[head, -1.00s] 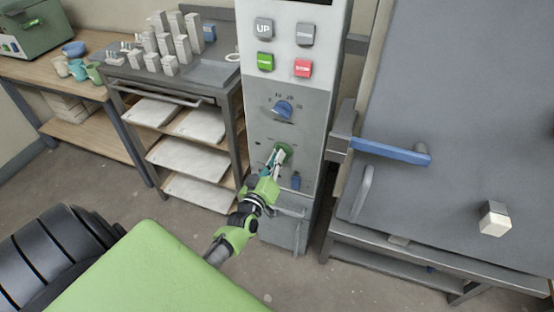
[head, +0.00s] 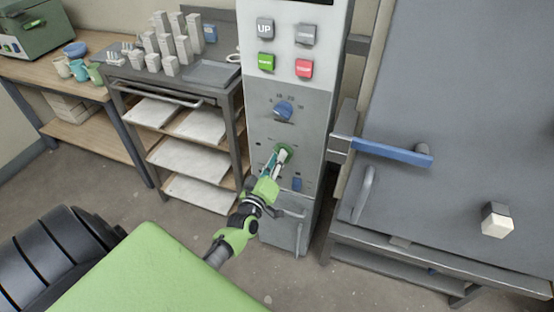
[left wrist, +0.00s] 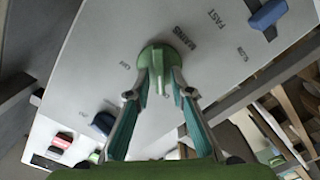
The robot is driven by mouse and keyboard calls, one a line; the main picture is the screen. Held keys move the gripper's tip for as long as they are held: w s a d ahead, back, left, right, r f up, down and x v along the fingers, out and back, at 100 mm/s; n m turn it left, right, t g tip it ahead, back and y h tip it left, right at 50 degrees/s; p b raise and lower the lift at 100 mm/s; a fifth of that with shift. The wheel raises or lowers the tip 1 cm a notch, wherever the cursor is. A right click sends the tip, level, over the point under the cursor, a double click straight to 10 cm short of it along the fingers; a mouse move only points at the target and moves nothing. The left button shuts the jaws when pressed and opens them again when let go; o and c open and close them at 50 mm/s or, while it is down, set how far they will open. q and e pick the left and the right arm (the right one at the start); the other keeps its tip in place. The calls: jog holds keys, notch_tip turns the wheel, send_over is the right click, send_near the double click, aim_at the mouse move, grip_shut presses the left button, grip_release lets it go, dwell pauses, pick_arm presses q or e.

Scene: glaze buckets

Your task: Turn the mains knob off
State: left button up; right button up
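The mains knob is a green round knob with a narrow raised grip; it shows in the left wrist view (left wrist: 160,68) and on the grey kiln-side panel in the head view (head: 284,152). In the left wrist view the word MAINS is beside it and a small label reading OFF is to its left. My left gripper (head: 277,160) is at the knob. Its two fingers (left wrist: 159,90) stand on either side of the raised grip, with narrow gaps showing between grip and fingertips. My right gripper is in neither view.
A blue dial (head: 283,110) and several push buttons are above the knob, and a small blue switch (head: 297,184) is at its lower right. A shelf cart (head: 237,125) stands left of the panel.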

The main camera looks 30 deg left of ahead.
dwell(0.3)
pick_arm(q)
jog(key=v, duration=1.2)
jog(key=s+d+f+m+g+h, duration=0.25)
jog(key=s+f, duration=0.25)
jog(key=f, duration=0.5)
jog(key=s+d+f+m+g+h, duration=0.1)
jog(key=s+d+f+m+g, duration=0.25)
jog(key=f, duration=0.75)
jog(key=s+d+f+m+g+h, duration=0.15)
jog(key=s+d+f, duration=0.35)
jog(key=f, duration=0.5)
jog(key=s+f+m+g, duration=0.3)
jog(key=s+f, duration=0.4)
jog(key=s, duration=0.6)
jog(key=s+f+m+g, duration=0.4)
jog(key=s+f+g, duration=0.2)
jog(key=s, duration=0.7)
jog(key=shift+s+d+f+y, duration=0.2)
jog(key=shift+f+y, duration=0.1)
jog(key=shift+f, duration=0.25)
